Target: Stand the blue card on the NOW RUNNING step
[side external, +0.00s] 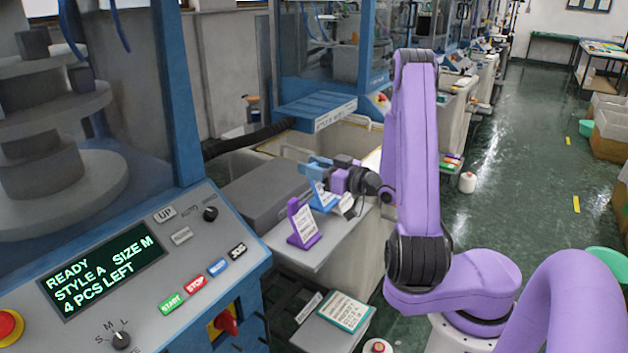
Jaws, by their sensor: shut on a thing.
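The blue card (324,198), with a white printed face, is upright over the grey shelf beside the machine. My gripper (319,168) is shut on its upper part, coming from the right. I cannot tell whether the card's foot touches the shelf. A purple card (303,224) stands upright on the same shelf (321,252), to the front left of the blue card. A lower step (318,330) has a small white label on its edge and a teal-edged card lying flat on it. The label is too small to read, so I cannot tell which step is NOW RUNNING.
The machine's control panel (155,270) stands at the left; its display reads READY, STYLE A, SIZE M, 4 PCS LEFT. A small white labelled piece (347,205) is right of the blue card. A blue ledge (312,108) and an open bin lie behind.

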